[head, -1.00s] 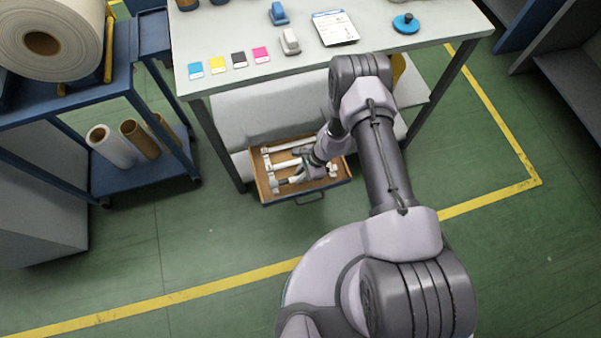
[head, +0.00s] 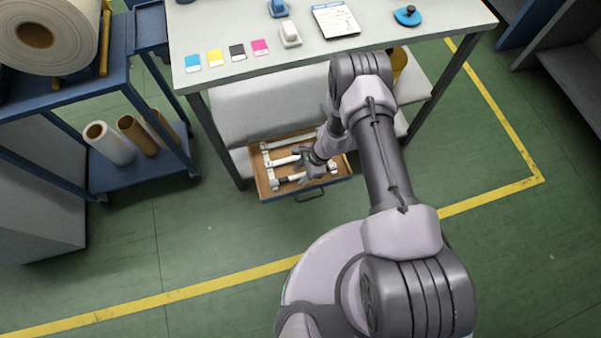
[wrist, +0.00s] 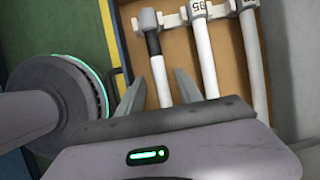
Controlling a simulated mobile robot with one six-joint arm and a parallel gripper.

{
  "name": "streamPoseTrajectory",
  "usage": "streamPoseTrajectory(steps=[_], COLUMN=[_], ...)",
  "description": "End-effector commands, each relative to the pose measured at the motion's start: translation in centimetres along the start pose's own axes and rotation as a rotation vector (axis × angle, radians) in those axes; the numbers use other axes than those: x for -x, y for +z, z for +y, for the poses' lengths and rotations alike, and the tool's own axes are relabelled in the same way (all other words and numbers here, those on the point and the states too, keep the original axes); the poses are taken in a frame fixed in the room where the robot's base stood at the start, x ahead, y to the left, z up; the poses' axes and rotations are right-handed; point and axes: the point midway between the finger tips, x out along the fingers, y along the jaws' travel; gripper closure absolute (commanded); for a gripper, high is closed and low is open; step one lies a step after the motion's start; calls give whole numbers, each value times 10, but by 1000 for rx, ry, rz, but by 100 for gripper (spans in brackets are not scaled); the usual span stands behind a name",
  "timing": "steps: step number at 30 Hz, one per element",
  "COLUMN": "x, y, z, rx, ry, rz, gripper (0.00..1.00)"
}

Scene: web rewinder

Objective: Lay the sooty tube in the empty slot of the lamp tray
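The lamp tray (head: 262,180) is an open, wood-lined drawer under the bench, with white tubes lying across it in end holders. The sooty tube (wrist: 153,45) is white with a blackened band near its grey end cap. It lies in the front slot, its capped end at the holder, and it also shows in the head view (head: 287,180). My gripper (wrist: 160,80) is open above the tray, with one finger on each side of the sooty tube and a gap to each. The tube's far end is hidden behind my gripper. Two cleaner tubes (wrist: 202,50) (wrist: 250,45) with numbered caps lie beside it.
The bench (head: 330,45) stands over the drawer, with colour cards and small tools on top. A blue cart (head: 130,178) with rolls is at the left. The green floor in front of the drawer is clear.

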Motion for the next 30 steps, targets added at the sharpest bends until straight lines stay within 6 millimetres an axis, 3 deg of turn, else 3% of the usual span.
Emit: streamPoseTrajectory(steps=[5,8,15,19,24,30], x=[12,37,118,151,172,174], y=[0,2,2,1,0,0], z=[-1,-1,-2,-1,0,0], rx=[-1,-1,-1,-1,0,0], ry=[-1,-2,-4,-2,-1,1], rz=[0,0,1,1,0,0], gripper=[57,57,57,57,57,57])
